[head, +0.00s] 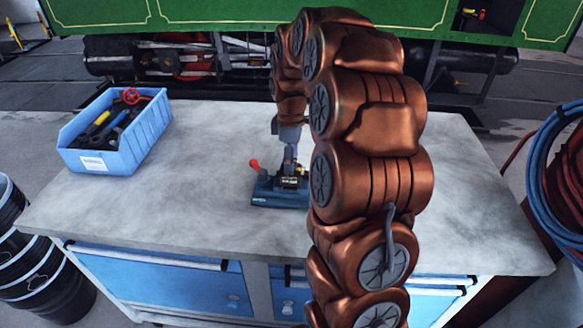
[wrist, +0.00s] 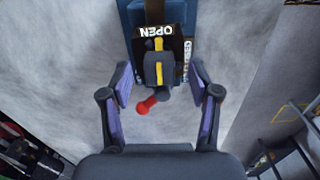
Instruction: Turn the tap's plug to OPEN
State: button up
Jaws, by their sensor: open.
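The tap stands on a dark blue base (head: 270,190) on the bench, partly hidden by my arm in the head view. In the wrist view its black plate reads OPEN (wrist: 156,30) upside down at the top, and CLOSED (wrist: 187,60), partly hidden, on the right. The dark plug (wrist: 151,70) has a yellow stripe running up and down the picture, roughly in line with OPEN. A red-ended lever (wrist: 147,105) sticks out at its lower left. My gripper (wrist: 160,82) is open, one finger either side of the plug, with visible gaps.
A blue bin (head: 103,162) with tools and a red handwheel stands at the bench's left. The grey bench top (head: 185,190) is clear between bin and tap.

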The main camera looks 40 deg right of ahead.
jog(key=shift+o, duration=0.2)
jog(key=shift+r, duration=0.1)
jog(key=shift+r+p, duration=0.5)
jog(key=shift+r, duration=1.95)
jog(key=s+a+r+m+g, duration=0.1)
jog(key=s+a+m, duration=0.5)
jog(key=s+a, duration=1.3)
jog(key=s+a+f+m, duration=0.2)
jog(key=s+m, duration=0.1)
jog(key=s, duration=0.8)
jog(key=shift+s+f+g, duration=0.15)
jog(key=shift+s+g, duration=0.1)
jog(key=shift+g, duration=0.15)
